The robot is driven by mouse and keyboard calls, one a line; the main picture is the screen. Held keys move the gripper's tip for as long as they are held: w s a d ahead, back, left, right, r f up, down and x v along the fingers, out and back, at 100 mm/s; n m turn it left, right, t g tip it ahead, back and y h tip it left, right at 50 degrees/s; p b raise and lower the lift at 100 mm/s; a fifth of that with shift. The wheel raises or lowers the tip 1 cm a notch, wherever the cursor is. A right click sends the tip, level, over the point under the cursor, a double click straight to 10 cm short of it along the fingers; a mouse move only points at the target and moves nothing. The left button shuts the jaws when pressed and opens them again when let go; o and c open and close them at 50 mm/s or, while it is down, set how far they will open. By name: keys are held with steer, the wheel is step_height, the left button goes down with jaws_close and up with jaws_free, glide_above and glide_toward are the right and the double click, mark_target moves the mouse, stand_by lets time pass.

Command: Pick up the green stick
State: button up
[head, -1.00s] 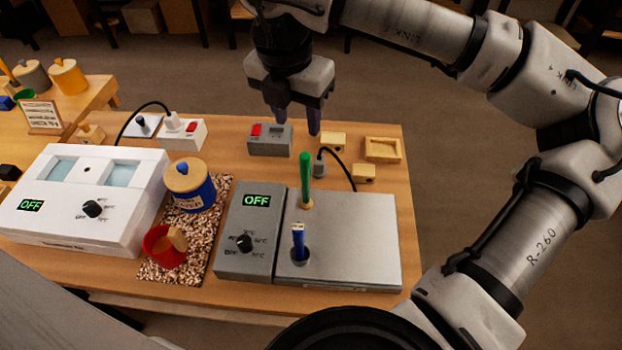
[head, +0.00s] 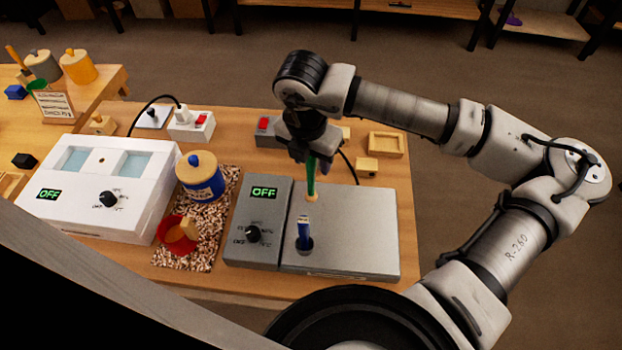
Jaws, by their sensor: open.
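The green stick (head: 312,180) stands upright on the grey metal plate (head: 360,235), with a tan piece at its foot. My gripper (head: 311,158) is open at the top of the stick, with its fingers pointing down. The fingers overlap the stick's upper end in the picture. I cannot tell whether they are on both sides of it or touching it.
A blue stick (head: 304,233) stands in a round hole in front of the green one. A grey control box (head: 258,215) reading OFF adjoins the plate. A wooden tray (head: 385,146) lies behind right.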

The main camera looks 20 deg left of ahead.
jaws_close()
stand_by(0.4)
